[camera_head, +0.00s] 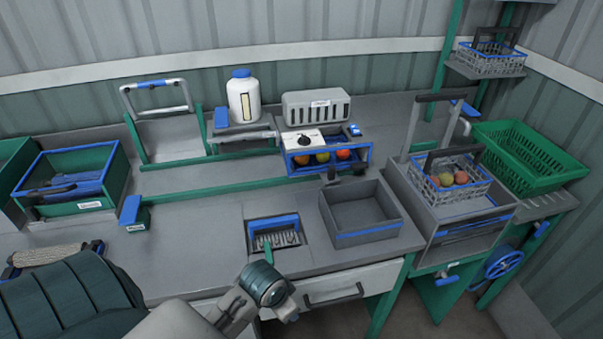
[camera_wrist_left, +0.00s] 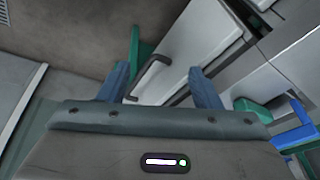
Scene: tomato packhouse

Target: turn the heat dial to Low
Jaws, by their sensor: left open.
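The heat dial (camera_head: 304,141) is a small dark knob on a white panel (camera_head: 290,137) at the front of a grey vented box (camera_head: 316,106), at the back middle of the bench. I cannot read its setting or any marks. My left arm comes in from the lower left, and its wrist hangs by the bench's front edge, well short of the dial. In the left wrist view my left gripper (camera_wrist_left: 163,80) has its two blue fingers apart with nothing between them. The dial is not in that view. My right gripper is not in view.
Coloured tomatoes (camera_head: 322,157) sit in the blue-edged rack below the dial. An empty grey bin (camera_head: 362,231) and a blue-edged recess (camera_head: 273,222) lie nearer. A white bottle (camera_head: 243,98) stands left of the box. A drawer handle (camera_wrist_left: 148,78) shows beyond the fingers.

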